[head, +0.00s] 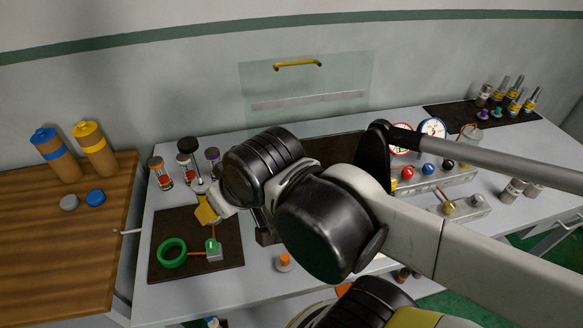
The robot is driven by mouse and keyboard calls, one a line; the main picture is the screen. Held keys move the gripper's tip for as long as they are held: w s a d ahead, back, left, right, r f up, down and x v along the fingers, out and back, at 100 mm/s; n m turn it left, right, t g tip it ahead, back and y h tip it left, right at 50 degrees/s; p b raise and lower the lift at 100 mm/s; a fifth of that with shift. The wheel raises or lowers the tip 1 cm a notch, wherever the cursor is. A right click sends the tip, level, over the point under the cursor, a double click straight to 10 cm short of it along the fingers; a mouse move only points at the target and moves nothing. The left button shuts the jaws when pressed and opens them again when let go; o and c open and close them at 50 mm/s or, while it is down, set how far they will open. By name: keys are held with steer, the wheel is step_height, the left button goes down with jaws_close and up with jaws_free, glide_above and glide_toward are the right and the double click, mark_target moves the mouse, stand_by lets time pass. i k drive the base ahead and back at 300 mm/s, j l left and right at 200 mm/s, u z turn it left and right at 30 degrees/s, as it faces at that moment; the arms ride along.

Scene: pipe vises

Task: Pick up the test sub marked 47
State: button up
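Several short cylinders with yellow bands (516,99) stand on a dark mat at the back right of the bench. They may be the test subs, but no number can be read on them, so I cannot tell which is 47. Two grey and dark cylinders (513,190) stand at the right edge. My arm crosses the middle and right of the head view and covers much of the bench centre.
A dark mat (168,220) at the left holds a green ring (172,253) and a small grey block with a green top (213,250). A wooden table (60,250) carries blue- and yellow-capped cylinders. Gauges (433,128) and knobs (407,172) stand right of centre.

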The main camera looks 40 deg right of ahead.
mark_target(516, 187)
steer(key=i+z, duration=0.1)
steer(key=z, duration=3.55)
